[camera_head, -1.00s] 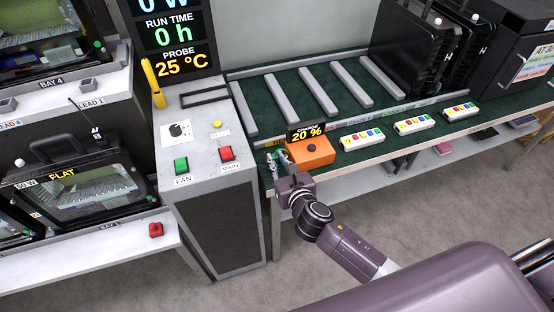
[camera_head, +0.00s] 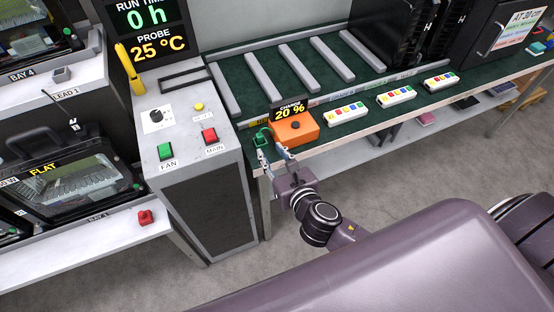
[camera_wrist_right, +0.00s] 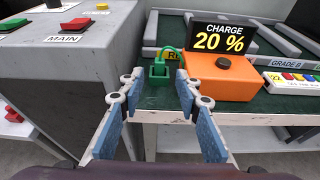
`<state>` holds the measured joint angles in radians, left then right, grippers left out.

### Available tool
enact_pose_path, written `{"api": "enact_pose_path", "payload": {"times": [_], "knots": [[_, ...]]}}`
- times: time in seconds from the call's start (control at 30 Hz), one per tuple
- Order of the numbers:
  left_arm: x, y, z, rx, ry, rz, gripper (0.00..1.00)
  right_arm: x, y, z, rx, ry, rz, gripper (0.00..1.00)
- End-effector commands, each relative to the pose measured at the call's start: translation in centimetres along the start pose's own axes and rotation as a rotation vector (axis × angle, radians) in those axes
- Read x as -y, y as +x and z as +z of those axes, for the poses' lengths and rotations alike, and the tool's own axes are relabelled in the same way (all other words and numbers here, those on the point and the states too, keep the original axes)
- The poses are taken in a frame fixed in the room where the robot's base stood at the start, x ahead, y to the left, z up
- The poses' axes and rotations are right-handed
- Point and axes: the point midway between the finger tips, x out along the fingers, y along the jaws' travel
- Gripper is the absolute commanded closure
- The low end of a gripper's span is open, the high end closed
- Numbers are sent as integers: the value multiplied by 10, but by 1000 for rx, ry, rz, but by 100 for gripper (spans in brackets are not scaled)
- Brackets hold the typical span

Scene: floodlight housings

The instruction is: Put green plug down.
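The green plug (camera_head: 261,139) sits at the front edge of the green-topped bench, just left of the orange charge box (camera_head: 295,129). In the right wrist view the green plug (camera_wrist_right: 159,71) stands on the bench with a green cord looping behind it towards the box. My right gripper (camera_head: 271,153) is at the bench edge, in front of the plug. In the wrist view the fingers of my right gripper (camera_wrist_right: 159,85) are spread apart with nothing between them, and the plug shows just beyond their tips. My left gripper is not in view.
The charge box bears a "20 %" display (camera_head: 289,111). Several white button strips (camera_head: 346,115) line the bench front to its right. A grey console (camera_head: 190,135) with FAN and MAIN switches stands close on the left. Grey rails divide the bench behind.

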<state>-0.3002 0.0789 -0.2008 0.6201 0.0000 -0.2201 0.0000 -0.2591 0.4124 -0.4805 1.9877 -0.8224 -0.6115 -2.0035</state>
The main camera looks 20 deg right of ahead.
Motion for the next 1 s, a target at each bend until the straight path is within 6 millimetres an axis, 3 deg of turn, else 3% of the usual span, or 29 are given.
{"api": "enact_pose_path", "payload": {"times": [0.1,0.3,0.57,0.67,0.77,0.87,1.0], "knots": [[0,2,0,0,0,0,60,0,-19,-1,-1,0,1,69],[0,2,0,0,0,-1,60,0,-34,0,0,0,0,69],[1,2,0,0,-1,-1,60,0,-36,0,0,1,0,69],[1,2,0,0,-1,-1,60,3,-32,-13,-24,37,-6,69],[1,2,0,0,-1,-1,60,10,-23,-53,-97,164,-25,69],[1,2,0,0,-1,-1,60,24,-14,-120,-213,395,-81,69],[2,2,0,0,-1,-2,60,45,-19,-229,-375,806,-231,69]]}}
